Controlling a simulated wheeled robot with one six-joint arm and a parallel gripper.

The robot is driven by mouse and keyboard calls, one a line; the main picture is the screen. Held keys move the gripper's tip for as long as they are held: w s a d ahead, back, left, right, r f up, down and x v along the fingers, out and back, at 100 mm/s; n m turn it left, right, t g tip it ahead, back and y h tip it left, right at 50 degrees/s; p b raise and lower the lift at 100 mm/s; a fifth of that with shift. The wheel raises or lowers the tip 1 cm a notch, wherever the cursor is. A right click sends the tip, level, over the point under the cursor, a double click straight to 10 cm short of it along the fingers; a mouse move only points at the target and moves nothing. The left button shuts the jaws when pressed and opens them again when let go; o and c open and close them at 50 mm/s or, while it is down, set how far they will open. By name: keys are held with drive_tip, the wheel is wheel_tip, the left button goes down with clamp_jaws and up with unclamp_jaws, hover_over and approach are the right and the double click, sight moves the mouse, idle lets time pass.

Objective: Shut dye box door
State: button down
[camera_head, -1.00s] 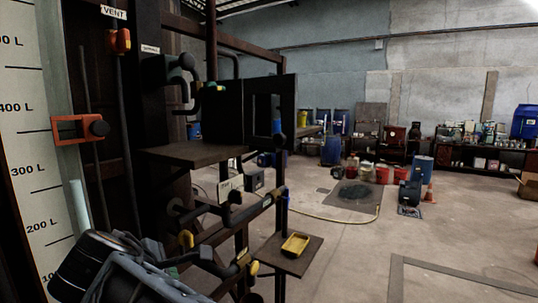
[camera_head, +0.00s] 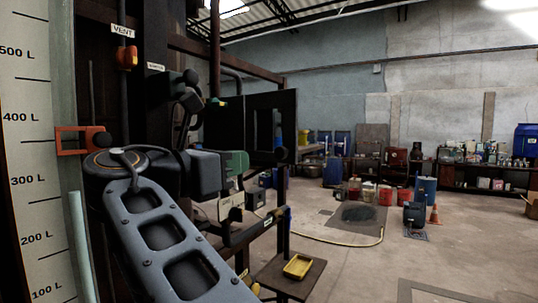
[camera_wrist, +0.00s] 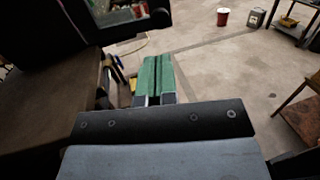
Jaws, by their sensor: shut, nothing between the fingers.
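The dye box door appears to be the dark panel with a window opening (camera_head: 290,117), standing open at the middle left of the head view. A round dark knob (camera_head: 281,153) is at its lower right corner. In the wrist view the door's dark frame and knob (camera_wrist: 160,17) show at the top left. My gripper (camera_head: 240,162) is in front of and below the door, to the left of the knob in the head view. Its green fingers (camera_wrist: 156,60) are together and empty, apart from the door. My arm hides the shelf and part of the box.
A brown shelf surface (camera_wrist: 45,115) lies left of my fingers in the wrist view. A small stand with a yellow tray (camera_head: 297,267) is below. The litre scale (camera_head: 25,180) and an orange clamp (camera_head: 68,140) are at the left.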

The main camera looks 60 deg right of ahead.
sight(278, 154)
drive_tip(key=p+x, duration=0.1)
drive_tip(key=x, duration=0.7)
drive_tip(key=shift+d+p, duration=0.2)
drive_tip(key=shift+p, duration=0.15)
